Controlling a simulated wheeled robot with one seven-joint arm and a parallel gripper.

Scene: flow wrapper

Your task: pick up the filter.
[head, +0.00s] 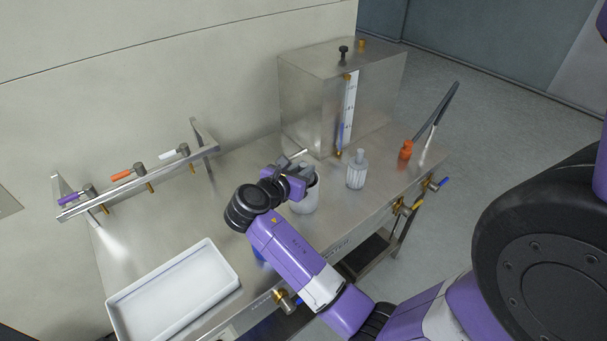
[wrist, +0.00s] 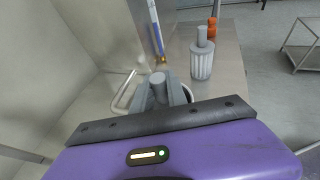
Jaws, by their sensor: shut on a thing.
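My gripper (head: 302,173) is shut on a grey round stem, which looks like the top of a filter (wrist: 158,79); it shows between the two grey fingers in the wrist view. The stem is at the mouth of a pale cup (head: 305,205) on the steel bench, and its lower part is hidden by the fingers and the cup. A second, ribbed grey filter-like cartridge with a narrow neck (head: 356,173) stands upright on the bench to the right, apart from my gripper. It also shows in the wrist view (wrist: 202,62).
A steel tank (head: 310,100) with a sight gauge stands behind the cup. An orange fitting (head: 405,150) stands at the right end. A white tray (head: 228,290) lies front left. A valve rail (head: 130,185) runs along the wall; bench between is mostly clear.

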